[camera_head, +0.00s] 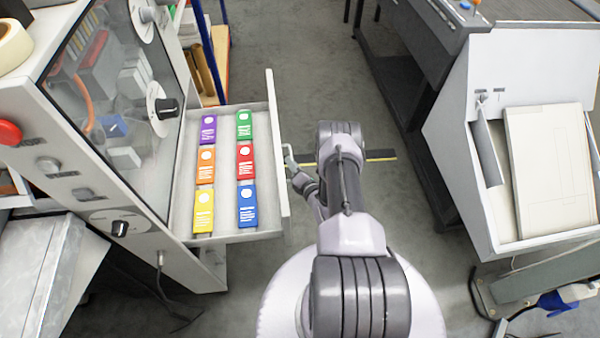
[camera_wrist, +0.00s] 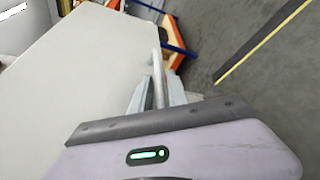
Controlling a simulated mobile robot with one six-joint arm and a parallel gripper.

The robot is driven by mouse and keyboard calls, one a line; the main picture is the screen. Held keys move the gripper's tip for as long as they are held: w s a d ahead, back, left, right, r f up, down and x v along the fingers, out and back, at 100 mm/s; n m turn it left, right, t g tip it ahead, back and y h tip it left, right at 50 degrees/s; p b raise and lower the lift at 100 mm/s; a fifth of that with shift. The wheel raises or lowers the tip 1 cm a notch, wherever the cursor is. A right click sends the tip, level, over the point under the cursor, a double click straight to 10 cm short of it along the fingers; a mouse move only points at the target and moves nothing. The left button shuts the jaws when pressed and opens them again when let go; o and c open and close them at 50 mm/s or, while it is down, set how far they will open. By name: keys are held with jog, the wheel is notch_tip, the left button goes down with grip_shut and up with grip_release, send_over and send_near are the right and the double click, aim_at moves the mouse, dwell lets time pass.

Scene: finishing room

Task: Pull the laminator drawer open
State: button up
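The laminator (camera_head: 110,95) stands at the left in the head view, with a glass front and knobs. Its drawer (camera_head: 262,180) stands well out from the body, open at the top. Coloured packs (camera_head: 204,165) lie in it in two columns: purple, orange, yellow, green, red and blue. The drawer's handle (camera_head: 288,156) is on its right-hand front panel. My gripper (camera_head: 297,172) is at this handle. In the wrist view, the handle bar (camera_wrist: 157,75) stands between my two fingers (camera_wrist: 158,95), which appear closed on it. The pale drawer front (camera_wrist: 75,75) fills the left.
A white angled cabinet (camera_head: 545,130) and a dark bench (camera_head: 410,50) stand at the right. A blue-framed shelf (camera_head: 215,50) is behind the drawer. A grey box (camera_head: 40,265) is at lower left. The grey floor beyond my arm is clear, with a black and yellow strip (camera_head: 380,155).

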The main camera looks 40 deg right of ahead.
jog(key=p+v, duration=0.5)
jog(key=v, duration=1.1)
jog(key=shift+s, duration=0.3)
jog(key=shift+r, duration=0.1)
